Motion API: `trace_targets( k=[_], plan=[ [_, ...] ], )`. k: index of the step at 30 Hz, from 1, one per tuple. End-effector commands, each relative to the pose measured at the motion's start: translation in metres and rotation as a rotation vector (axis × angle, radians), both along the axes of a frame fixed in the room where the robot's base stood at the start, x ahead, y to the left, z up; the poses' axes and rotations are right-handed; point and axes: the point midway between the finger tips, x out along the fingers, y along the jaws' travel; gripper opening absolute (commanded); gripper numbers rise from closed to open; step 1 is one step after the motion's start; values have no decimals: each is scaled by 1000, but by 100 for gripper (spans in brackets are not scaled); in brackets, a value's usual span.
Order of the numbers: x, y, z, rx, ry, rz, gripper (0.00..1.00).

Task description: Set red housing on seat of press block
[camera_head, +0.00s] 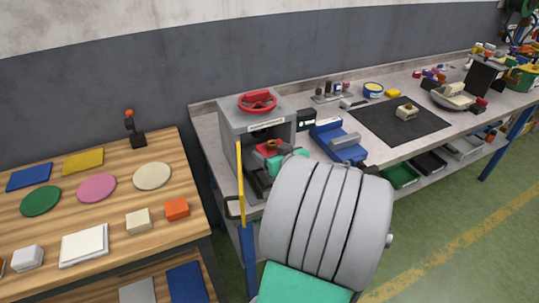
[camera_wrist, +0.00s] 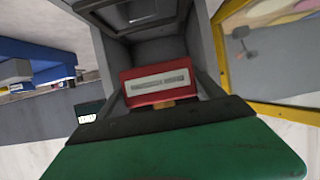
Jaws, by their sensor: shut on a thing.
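The press block (camera_head: 243,130) is a grey open-fronted housing with a red handwheel on top, at the left end of the workbench. The red housing (camera_head: 268,147) is at its opening, partly hidden by my arm. My gripper (camera_head: 281,157), green, is shut on the red housing at the front of the opening. In the wrist view the red housing (camera_wrist: 157,80) has a pale slotted strip on its face and lies between the grey walls of the press block (camera_wrist: 205,55). The gripper (camera_wrist: 165,110) hides its near lower edge. The seat under it is hidden, so I cannot tell whether they touch.
A yellow-edged panel (camera_head: 241,185) stands at the press block's left front. A blue vise-like fixture (camera_head: 338,140) is close on the right. A black mat (camera_head: 400,128) lies farther right. A wooden table (camera_head: 115,215) with coloured discs and blocks stands left.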

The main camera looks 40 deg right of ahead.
Motion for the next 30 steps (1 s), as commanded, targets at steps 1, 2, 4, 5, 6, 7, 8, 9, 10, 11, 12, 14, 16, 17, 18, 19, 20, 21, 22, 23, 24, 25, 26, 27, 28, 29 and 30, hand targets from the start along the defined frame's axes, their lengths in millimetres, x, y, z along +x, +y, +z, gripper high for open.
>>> trace_targets(
  k=[1, 2, 4, 5, 6, 7, 8, 9, 10, 11, 12, 14, 16, 17, 18, 19, 20, 21, 22, 23, 24, 25, 26, 27, 28, 29, 30],
  plan=[
    [0, -2, 3, -4, -4, -3, 4],
    [-1, -3, 4, -4, -4, -5, 4],
    [-2, -5, 4, -4, -4, -10, 4],
    [-3, -5, 4, -4, -4, -11, 4],
    [-3, -6, 4, -4, -4, -12, 4],
    [-3, -6, 4, -4, -4, -12, 4],
    [-3, -6, 4, -4, -4, -13, 4],
    [-4, -6, 3, -4, -4, -13, 4],
    [-4, -6, 3, -4, -4, -13, 4],
    [-4, -6, 3, -5, -5, -11, 4],
    [-4, -6, 3, -5, -5, -11, 4],
    [-5, -5, 2, -6, -5, -10, 4],
    [-5, -4, -3, -4, -4, -9, 4],
    [-5, -4, -5, -4, -4, -9, 4],
    [-5, -4, -8, -4, -4, -7, 4],
    [-5, -4, -10, -4, -4, -7, 4],
    [-5, -3, -13, -4, -4, -7, 4],
    [-5, -3, -16, -4, -4, -7, 4],
    [-5, -3, -18, -4, -4, -7, 4],
    [-5, -3, -20, -4, -4, -7, 4],
    [-5, -3, -23, -4, -4, -7, 4],
    [-5, -3, -25, -4, -5, -6, 4],
    [-5, -3, -28, -4, -5, -6, 4],
    [-5, -3, -31, -4, -5, -6, 4],
    [-5, -3, -33, -5, -5, -6, 4],
    [-5, -3, -34, -5, -5, -6, 4],
    [-5, -3, -37, -5, -5, -6, 4]
  ],
)
